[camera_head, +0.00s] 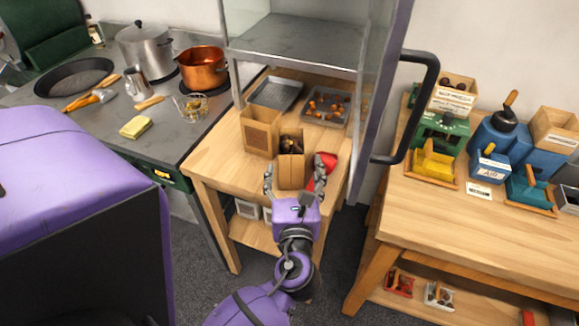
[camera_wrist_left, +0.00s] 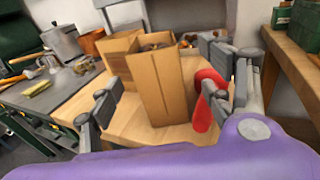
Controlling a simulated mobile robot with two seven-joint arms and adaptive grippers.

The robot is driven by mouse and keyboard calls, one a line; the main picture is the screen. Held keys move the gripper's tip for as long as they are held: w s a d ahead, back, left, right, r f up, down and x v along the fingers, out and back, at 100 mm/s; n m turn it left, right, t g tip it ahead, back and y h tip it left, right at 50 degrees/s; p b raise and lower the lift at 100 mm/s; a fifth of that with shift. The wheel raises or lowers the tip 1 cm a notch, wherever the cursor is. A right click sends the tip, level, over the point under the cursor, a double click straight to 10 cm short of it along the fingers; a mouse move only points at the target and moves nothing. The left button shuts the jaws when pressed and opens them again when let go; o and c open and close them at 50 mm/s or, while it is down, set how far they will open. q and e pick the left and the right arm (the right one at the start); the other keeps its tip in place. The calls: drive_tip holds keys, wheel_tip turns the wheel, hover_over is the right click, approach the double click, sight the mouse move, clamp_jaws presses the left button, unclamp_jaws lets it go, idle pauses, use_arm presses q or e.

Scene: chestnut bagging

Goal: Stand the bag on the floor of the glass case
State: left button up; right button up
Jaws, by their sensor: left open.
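The brown paper bag (camera_head: 291,171) stands upright on the wooden table, its open top showing dark chestnuts. It also shows in the left wrist view (camera_wrist_left: 160,88). My left gripper (camera_head: 297,170) is open, with one finger on each side of the bag's near end; gaps show beside the bag in the left wrist view. The glass case (camera_head: 300,42) stands above the back of the table. Its grey floor is bare where it shows, and its upper part is cut off. My right gripper is not in view.
A second brown bag (camera_head: 260,134) stands close behind left. A red object (camera_head: 326,164) lies by the right finger. Two trays (camera_head: 276,94) sit under the case. The case's door, with a dark handle (camera_head: 431,95), stands to the right. A stove with pots is left.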

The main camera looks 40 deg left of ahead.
sight(292, 163)
use_arm(q)
drive_tip(key=p+x, duration=0.1)
drive_tip(key=x, duration=0.4)
drive_tip(key=shift+w+a, duration=0.25)
drive_tip(key=shift+a, duration=0.15)
drive_tip(key=shift+w+a+f, duration=0.1)
drive_tip(key=shift+w+a, duration=0.15)
drive_tip(key=shift+w, duration=0.05)
drive_tip(key=shift+s, duration=0.1)
clamp_jaws()
